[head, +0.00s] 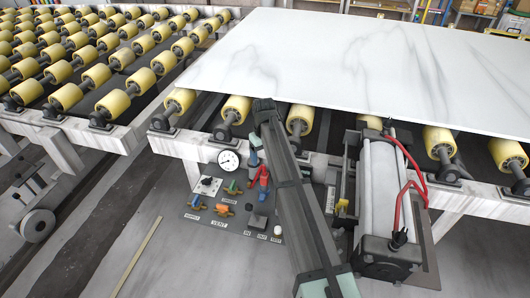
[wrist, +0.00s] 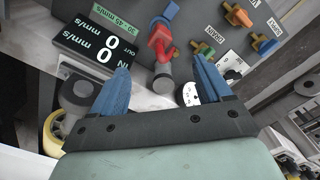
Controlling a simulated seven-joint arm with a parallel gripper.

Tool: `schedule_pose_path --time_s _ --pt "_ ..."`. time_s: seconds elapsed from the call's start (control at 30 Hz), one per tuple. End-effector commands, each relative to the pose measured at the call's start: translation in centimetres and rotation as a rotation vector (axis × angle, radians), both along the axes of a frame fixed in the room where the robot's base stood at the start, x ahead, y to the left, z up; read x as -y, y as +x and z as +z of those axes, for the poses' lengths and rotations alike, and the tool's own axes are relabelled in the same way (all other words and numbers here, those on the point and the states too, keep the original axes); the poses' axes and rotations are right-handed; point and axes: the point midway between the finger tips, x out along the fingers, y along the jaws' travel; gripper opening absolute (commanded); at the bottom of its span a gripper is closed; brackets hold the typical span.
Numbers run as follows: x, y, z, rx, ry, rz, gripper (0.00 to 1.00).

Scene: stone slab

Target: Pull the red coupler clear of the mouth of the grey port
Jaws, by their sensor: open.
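The red coupler (wrist: 159,40) is in the upper middle of the wrist view, with its lower end against a short grey cylinder, the grey port (wrist: 162,76). How deep it sits cannot be told. In the head view the red coupler (head: 263,174) shows on the control panel, just left of my dark arm link; the port is not clear there. My gripper (wrist: 160,65) is open and empty, its two blue fingers spread to either side of the port and short of the coupler's body. In the head view it is mostly hidden behind the arm.
A blue fitting (wrist: 165,14) stands close beyond the coupler. Orange and green valve handles (wrist: 237,16) are on the panel (head: 190,213). A round gauge (head: 229,160) is near the right finger. A black display (wrist: 95,42) is at left. The white slab (head: 330,65) overhangs rollers behind.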

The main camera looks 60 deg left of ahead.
Motion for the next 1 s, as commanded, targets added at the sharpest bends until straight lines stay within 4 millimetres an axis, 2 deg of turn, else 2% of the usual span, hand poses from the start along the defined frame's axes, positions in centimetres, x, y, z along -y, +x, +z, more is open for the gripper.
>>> schedule_pose_path --time_s 0.6,0.8,1.0 --pt "0.1 0.1 -9.6 0.0 -0.003 0.001 0.78" --pt "0.0 0.1 -11.6 0.0 -0.002 0.001 0.78" --pt "0.0 0.1 -12.3 0.0 -0.001 0.001 0.78"
